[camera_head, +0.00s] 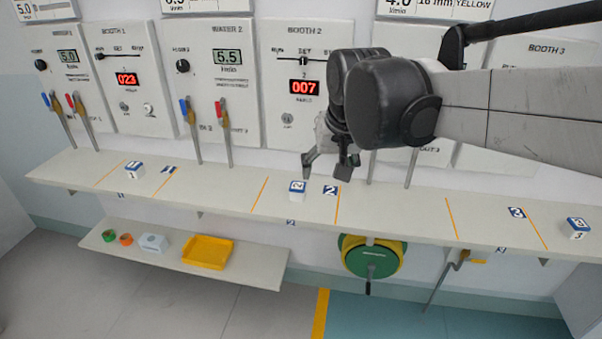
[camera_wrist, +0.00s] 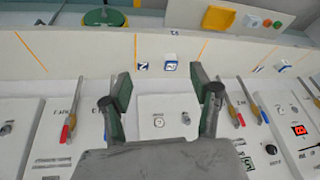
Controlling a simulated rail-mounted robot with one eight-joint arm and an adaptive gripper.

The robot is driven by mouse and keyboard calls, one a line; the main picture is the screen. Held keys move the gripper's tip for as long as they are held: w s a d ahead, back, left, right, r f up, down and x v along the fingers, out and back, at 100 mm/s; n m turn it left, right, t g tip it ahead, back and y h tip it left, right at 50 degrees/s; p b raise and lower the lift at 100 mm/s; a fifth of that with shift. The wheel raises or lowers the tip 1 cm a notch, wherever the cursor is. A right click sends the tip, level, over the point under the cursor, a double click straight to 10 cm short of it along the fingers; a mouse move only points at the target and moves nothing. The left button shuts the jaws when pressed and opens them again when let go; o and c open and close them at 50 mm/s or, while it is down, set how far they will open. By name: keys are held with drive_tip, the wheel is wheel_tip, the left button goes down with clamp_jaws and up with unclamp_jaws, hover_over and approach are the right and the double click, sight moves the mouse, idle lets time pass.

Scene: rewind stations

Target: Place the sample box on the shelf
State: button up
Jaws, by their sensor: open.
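Three small white-and-blue boxes stand on the long upper shelf (camera_head: 400,220). The box marked 2 (camera_head: 297,190) is in the middle, the box marked 1 (camera_head: 134,170) is at the left and the box marked 3 (camera_head: 578,228) is at the right end. Which one is the sample box I cannot tell. My gripper (camera_head: 327,165) is open and empty, close to box 2 and apart from it. In the wrist view box 2 (camera_wrist: 170,62) lies just beyond the gap between the open fingers (camera_wrist: 161,80).
A lower shelf (camera_head: 140,247) at left holds a green roll (camera_head: 109,235), an orange roll (camera_head: 125,239), a pale blue box (camera_head: 153,242) and a yellow tray (camera_head: 207,251). Levers (camera_head: 226,130) stand along the wall behind the upper shelf. A green reel (camera_head: 371,257) with a crank hangs below it.

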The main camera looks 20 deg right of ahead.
drive_tip(key=s+f+n+t, duration=0.1)
drive_tip(key=s+f, duration=0.4)
drive_tip(key=s, duration=0.9)
drive_tip(key=shift+f+n+t, duration=0.2)
drive_tip(key=shift+n+t, duration=0.2)
drive_tip(key=shift+t, duration=0.4)
